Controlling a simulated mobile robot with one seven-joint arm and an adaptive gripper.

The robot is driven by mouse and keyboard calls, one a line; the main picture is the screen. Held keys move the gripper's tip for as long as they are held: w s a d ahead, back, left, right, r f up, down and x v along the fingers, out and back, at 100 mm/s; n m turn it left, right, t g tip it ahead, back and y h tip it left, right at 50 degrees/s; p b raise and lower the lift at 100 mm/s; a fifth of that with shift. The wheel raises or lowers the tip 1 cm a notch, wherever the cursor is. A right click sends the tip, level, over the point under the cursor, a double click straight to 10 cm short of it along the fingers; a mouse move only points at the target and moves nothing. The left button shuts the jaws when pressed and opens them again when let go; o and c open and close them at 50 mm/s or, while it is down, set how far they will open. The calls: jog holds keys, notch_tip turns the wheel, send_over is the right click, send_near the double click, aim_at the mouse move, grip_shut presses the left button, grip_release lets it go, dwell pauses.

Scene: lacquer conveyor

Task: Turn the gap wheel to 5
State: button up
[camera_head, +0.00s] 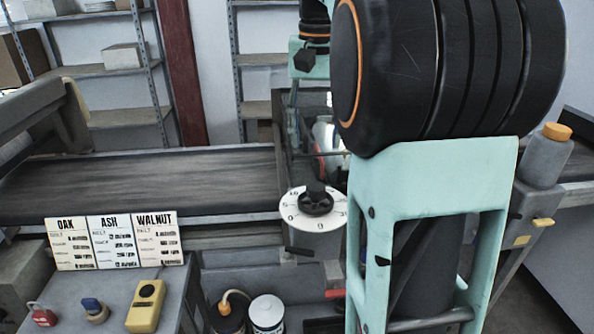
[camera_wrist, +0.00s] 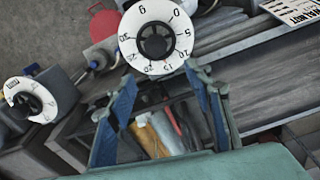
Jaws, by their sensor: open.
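A white round dial with a black hub knob (camera_wrist: 154,41) lies just beyond my gripper's fingertips in the wrist view. Its rim carries numbers including 0, 5, 15 and 20. A white numbered dial with a black knob (camera_head: 315,203) also shows in the head view, at the right end of the belt. No label naming the gap wheel is readable, and I cannot tell its setting. My gripper (camera_wrist: 160,74) is open, with its blue-lined fingers apart and nothing held between them. Contact with the dial cannot be seen. In the head view my arm hides much of the right side.
A second white dial (camera_wrist: 40,95) stands at the left in the wrist view. The belt (camera_head: 140,183) runs along the back. Oak, ash and walnut cards (camera_head: 112,240) stand above a yellow control box (camera_head: 146,305). A grey bottle with an orange cap (camera_head: 545,155) stands right.

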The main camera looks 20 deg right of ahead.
aim_at(316, 186)
jog(key=f, duration=0.3)
jog(key=f+b, duration=0.1)
jog(key=f, duration=0.3)
jog(key=s+f+b, duration=0.1)
jog(key=f, duration=0.2)
jog(key=shift+s+f, duration=0.1)
jog(key=shift+f, duration=0.1)
jog(key=c, duration=1.2)
